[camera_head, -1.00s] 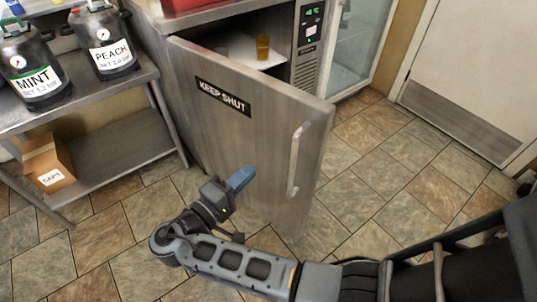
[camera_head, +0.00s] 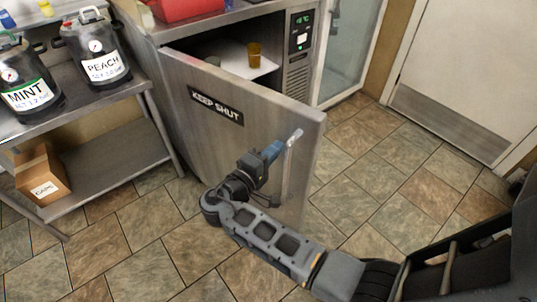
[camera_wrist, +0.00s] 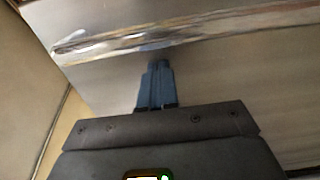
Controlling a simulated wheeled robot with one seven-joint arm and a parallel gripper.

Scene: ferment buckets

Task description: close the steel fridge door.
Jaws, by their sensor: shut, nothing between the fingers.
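The steel fridge door (camera_head: 215,135) stands open, with a "KEEP SHUT" label on its outer face and a vertical bar handle (camera_head: 286,170) near its right edge. The fridge interior shows above the door's top edge. My gripper (camera_head: 278,147) is shut with blue fingers, in front of the door's outer face close to the upper part of the handle. In the wrist view the blue fingertips (camera_wrist: 156,68) point at the steel surface, just below a shiny horizontal bar or edge (camera_wrist: 130,42). I cannot tell whether they touch it.
Inside the fridge an amber cup (camera_head: 254,55) stands on a white shelf (camera_head: 238,62). A steel rack (camera_head: 110,165) with black buckets (camera_head: 97,52) and a cardboard box (camera_head: 42,173) is at left. Tiled floor (camera_head: 390,170) is clear at right, before a white door (camera_head: 465,70).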

